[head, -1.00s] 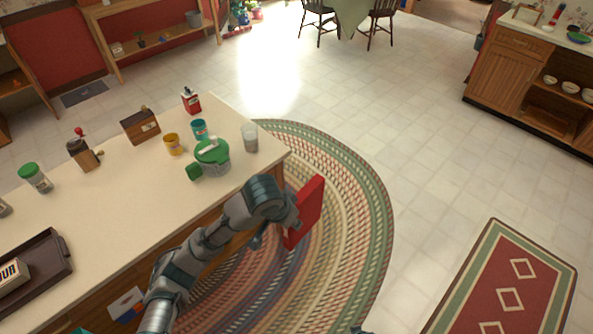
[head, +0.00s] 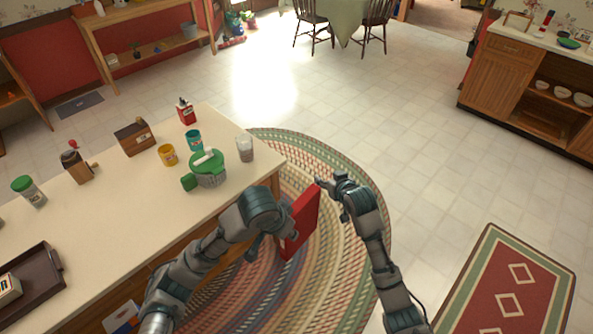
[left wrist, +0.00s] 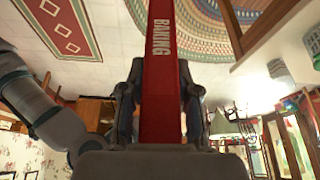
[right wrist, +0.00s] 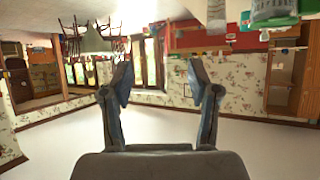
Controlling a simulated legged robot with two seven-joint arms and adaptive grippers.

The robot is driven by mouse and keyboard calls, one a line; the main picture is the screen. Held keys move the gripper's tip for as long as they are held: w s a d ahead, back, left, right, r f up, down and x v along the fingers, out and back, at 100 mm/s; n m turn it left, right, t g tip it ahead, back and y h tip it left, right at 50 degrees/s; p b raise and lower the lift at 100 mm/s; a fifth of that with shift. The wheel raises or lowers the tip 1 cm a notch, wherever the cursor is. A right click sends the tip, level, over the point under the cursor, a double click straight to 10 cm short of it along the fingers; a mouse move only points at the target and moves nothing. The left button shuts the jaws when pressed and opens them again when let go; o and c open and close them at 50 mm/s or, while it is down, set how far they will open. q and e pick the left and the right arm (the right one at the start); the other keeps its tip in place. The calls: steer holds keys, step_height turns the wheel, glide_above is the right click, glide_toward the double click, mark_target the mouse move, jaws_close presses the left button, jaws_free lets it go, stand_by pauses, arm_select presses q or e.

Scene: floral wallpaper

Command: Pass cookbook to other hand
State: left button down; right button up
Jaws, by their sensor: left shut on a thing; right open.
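The red cookbook (head: 302,224) is held upright over the braided rug, just off the counter's right end. Its spine, lettered "BAKING", fills the middle of the left wrist view (left wrist: 162,80). My left gripper (head: 278,228) is shut on the cookbook from its left side; its fingers flank the spine in the left wrist view. My right gripper (head: 328,186) is beside the book's upper right edge in the head view. In the right wrist view its two fingers (right wrist: 160,85) are spread apart with nothing between them. Whether it touches the book I cannot tell.
The braided rug (head: 365,190) and open tiled floor lie below and right. A red runner (head: 510,285) is at right.

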steer(key=a+r+n+t+y, duration=0.1)
steer(key=a+r, duration=0.1)
steer(key=r, duration=0.7)
steer(key=a+r+n, duration=0.1)
steer(key=a+r, duration=0.1)
steer(key=r, duration=0.7)
steer(key=s+a+r+n+y, duration=0.1)
steer(key=a+r+n, duration=0.2)
steer(key=r, duration=0.1)
steer(key=n+g+h, duration=0.6)
steer(key=n+g, duration=0.6)
steer(key=n, duration=0.8)
glide_toward(295, 202)
step_height(295, 202, down, 10)
steer(key=shift+w+a, duration=0.1)
steer(key=shift+w, duration=0.05)
steer(key=shift+f, duration=0.6)
